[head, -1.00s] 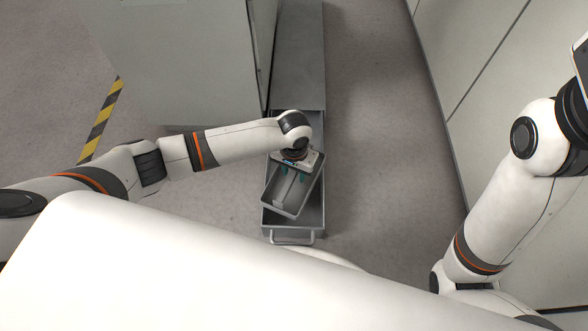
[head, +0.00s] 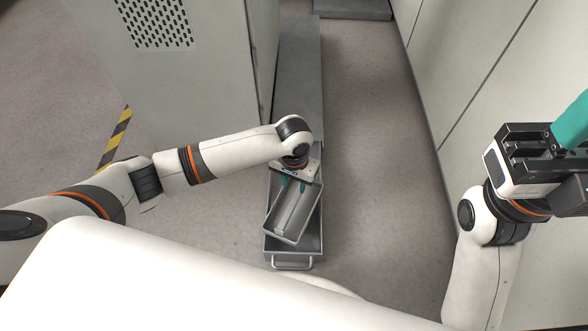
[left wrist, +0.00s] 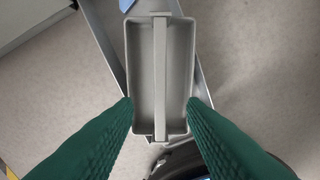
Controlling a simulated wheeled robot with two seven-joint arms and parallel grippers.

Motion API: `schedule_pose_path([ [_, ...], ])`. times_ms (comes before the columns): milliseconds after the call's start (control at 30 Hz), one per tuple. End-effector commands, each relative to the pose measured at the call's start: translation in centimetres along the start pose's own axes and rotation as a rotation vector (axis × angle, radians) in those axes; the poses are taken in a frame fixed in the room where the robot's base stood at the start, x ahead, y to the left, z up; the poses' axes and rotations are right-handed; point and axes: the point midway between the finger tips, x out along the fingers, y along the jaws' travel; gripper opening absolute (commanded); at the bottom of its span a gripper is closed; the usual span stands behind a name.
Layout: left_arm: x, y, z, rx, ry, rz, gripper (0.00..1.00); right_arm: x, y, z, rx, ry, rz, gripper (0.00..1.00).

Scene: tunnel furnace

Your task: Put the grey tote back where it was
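The grey tote (head: 297,212) is a small open-topped box, turned at an angle over the open grey drawer (head: 312,240). In the left wrist view the tote (left wrist: 145,75) has a flat bar handle (left wrist: 160,70) running lengthwise over its middle. My left gripper (head: 293,187) points down over the tote's far part. Its teal fingers (left wrist: 161,102) are apart, one on each side of the handle, with no contact visible. Whether the tote rests inside the drawer or on its rims I cannot tell. My right gripper (head: 568,130) is raised at the right, away from the tote; its finger spacing is unclear.
A tall grey cabinet (head: 190,70) stands left of the drawer unit (head: 304,75). Pale wall panels (head: 470,75) run along the right. Bare floor (head: 375,150) lies between drawer and panels. Yellow-black tape (head: 116,138) marks the floor at left. The drawer's handle (head: 293,267) faces me.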

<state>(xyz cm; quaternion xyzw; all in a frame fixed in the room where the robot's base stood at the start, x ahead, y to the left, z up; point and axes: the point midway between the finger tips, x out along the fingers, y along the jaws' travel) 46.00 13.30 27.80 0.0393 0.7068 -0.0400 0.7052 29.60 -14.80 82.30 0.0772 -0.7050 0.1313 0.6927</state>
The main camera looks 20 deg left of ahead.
Motion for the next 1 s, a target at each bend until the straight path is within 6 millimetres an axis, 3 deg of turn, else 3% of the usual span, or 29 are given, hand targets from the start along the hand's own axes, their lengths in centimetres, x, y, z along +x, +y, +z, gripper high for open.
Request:
schedule_pose_path([
  [133, -1.6, 0.0, 0.0, 0.000, -0.001, -0.001, 0.38, -0.3, -0.1, -0.1, 0.004, 0.031, -0.012, 0.32],
  [433, -2.1, -0.6, 0.2, 0.009, -0.021, -0.020, 0.38, -0.8, -0.1, -0.1, 0.006, 0.040, -0.017, 0.32],
  [533, -2.9, -3.3, 1.4, 0.052, -0.119, -0.112, 0.38, -0.8, -0.1, -0.1, 0.006, 0.040, -0.017, 0.32],
  [600, -4.6, -6.6, 2.8, 0.102, -0.255, -0.227, 0.38, -0.8, -0.1, -0.1, 0.006, 0.040, -0.017, 0.32],
  [667, -7.1, -9.8, 4.2, 0.152, -0.411, -0.346, 0.38, -0.8, -0.1, -0.1, 0.006, 0.040, -0.017, 0.32],
  [767, -13.5, -14.3, 6.3, 0.221, -0.723, -0.540, 0.38, -0.8, -0.1, -0.1, 0.006, 0.040, -0.017, 0.32],
  [800, -16.6, -15.5, 6.9, 0.241, -0.856, -0.607, 0.38, -0.8, -0.1, -0.1, 0.006, 0.041, -0.017, 0.32],
  [900, -24.9, -16.7, 7.3, 0.271, -1.205, -0.740, 0.38, -0.8, -0.1, -0.1, 0.006, 0.041, -0.017, 0.32],
  [1000, -33.4, -15.5, 6.0, 0.273, -1.574, -0.813, 0.38, -0.8, -0.1, -0.1, 0.006, 0.041, -0.017, 0.32],
])
